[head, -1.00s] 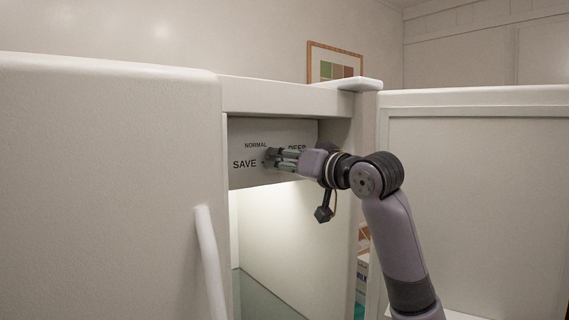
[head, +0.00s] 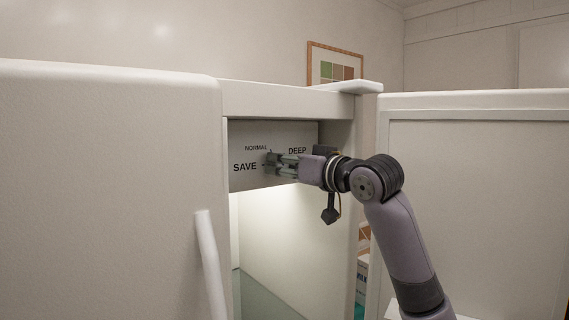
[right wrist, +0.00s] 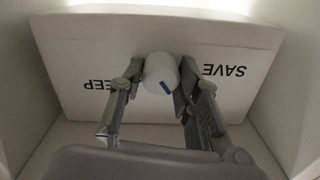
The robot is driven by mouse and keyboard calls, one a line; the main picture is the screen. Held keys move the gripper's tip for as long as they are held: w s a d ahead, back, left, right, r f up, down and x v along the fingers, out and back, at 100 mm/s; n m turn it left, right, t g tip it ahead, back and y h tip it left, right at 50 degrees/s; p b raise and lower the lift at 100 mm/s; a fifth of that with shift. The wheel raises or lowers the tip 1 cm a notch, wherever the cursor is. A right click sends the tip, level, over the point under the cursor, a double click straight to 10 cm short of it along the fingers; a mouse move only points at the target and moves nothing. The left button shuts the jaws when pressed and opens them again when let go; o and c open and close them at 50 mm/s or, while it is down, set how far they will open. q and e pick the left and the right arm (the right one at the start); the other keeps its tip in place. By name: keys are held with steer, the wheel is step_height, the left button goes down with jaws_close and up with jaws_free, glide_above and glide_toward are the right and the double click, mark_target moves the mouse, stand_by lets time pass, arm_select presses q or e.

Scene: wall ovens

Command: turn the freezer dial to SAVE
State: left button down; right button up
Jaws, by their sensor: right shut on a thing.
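The freezer dial is a round, pale knob (right wrist: 156,70) with a blue mark on a grey panel (head: 242,180). In the right wrist view, the picture is upside down, and the blue mark points down and to the right. The label SAVE (head: 245,167) is at the left of the panel, NORMAL (head: 256,148) above it and DEEP (head: 297,151) at the right. My right gripper (head: 271,163) is shut on the dial, with one finger on each side of it. In the head view, the fingers hide the dial. My left gripper is not in view.
The freezer compartment below the panel (head: 285,235) is lit and open. A large white door with a handle (head: 208,265) stands at the left, and another pale door (head: 475,190) at the right. A carton (head: 363,275) shows behind my right arm.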

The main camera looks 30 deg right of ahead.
steer(key=shift+r+n+p, duration=0.1)
steer(key=shift+n+p, duration=2.8)
steer(key=shift+n, duration=2.4)
steer(key=o, duration=1.1)
steer(key=shift+o, duration=0.2)
